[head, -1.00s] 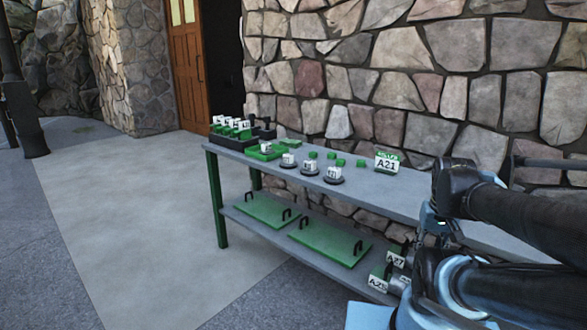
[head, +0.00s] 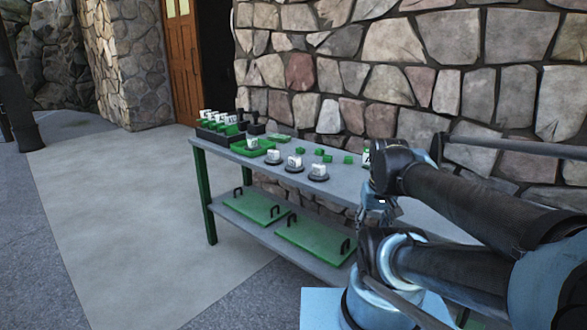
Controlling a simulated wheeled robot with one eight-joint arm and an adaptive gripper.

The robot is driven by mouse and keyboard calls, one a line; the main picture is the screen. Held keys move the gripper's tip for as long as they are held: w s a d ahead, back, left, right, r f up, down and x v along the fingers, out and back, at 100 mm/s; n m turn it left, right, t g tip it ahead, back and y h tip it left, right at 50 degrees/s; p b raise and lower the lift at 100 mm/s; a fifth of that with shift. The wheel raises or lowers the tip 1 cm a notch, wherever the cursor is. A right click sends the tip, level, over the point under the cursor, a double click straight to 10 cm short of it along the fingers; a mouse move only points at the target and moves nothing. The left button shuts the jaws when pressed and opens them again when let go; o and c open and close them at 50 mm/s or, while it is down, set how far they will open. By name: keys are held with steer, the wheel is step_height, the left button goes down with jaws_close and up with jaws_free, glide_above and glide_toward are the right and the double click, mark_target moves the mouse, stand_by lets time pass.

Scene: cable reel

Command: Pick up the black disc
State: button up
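Several round black discs stand in a row on the grey bench top, each under a white labelled block: a left one (head: 273,161), a middle one (head: 294,169) and a right one (head: 318,177). I cannot read their labels. I cannot tell which disc is meant. My arm reaches in from the right. What seems to be my gripper (head: 378,207) hangs at its end, right of the discs and apart from them. It is small and partly covered by my own arm, so its fingers cannot be made out.
The bench (head: 350,187) stands along a stone wall (head: 350,60). On it are a green tray (head: 245,149), a black rack (head: 212,135), small green blocks (head: 327,158) and a mostly hidden sign (head: 367,157). Green handled panels (head: 252,207) lie on the lower shelf. Pavement (head: 110,220) is clear at left.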

steer(key=w+a+r+n, duration=0.2)
steer(key=w+a+r, duration=0.1)
steer(key=w+r, duration=0.5)
step_height(320, 180, up, 12)
steer(key=n+y, duration=0.3)
steer(key=n, duration=0.5)
glide_above(295, 157)
steer(key=s+d, duration=0.4)
steer(key=d, duration=0.1)
steer(key=shift+t, duration=0.3)
steer(key=x, duration=1.1)
steer(key=shift+s+a+f, duration=0.1)
steer(key=shift+a+f, duration=0.2)
steer(key=shift+a, duration=0.15)
steer(key=shift+x, duration=2.6)
jaws_close()
